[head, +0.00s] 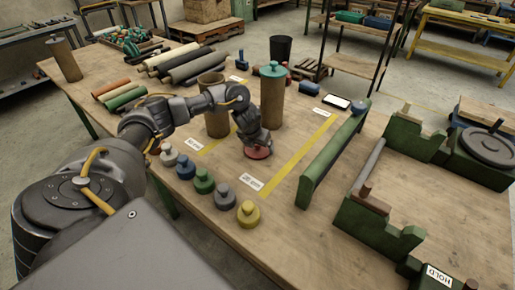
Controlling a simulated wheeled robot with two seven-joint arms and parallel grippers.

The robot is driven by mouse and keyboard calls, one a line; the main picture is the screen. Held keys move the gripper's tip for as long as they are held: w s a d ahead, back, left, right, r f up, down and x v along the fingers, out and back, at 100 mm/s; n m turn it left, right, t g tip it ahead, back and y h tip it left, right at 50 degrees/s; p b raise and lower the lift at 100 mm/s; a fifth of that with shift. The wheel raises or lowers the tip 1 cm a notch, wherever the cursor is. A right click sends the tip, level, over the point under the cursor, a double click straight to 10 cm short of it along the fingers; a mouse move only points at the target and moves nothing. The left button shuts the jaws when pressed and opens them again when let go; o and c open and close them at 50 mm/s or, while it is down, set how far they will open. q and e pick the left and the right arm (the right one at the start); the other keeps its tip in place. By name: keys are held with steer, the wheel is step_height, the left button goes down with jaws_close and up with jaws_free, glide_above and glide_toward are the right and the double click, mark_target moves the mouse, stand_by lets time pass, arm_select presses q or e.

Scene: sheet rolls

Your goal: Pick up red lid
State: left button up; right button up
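The red lid (257,154) lies on the wooden table, inside the area marked by yellow tape. My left gripper (254,143) points down right over the lid and hides its top and any knob. The fingers are too small and covered to tell whether they are open or closed around it. The lid's round base shows below the gripper and appears to rest on the table. My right gripper is out of view.
A row of several knobbed lids, including a green lid (203,181) and a yellow lid (248,214), stands in front. Upright brown rolls stand behind, one with a teal lid (273,70). A long green rail (330,160) lies to the right.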

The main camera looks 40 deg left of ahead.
arm_select(q)
steer(key=shift+c, duration=1.3)
steer(key=shift+r, duration=0.15)
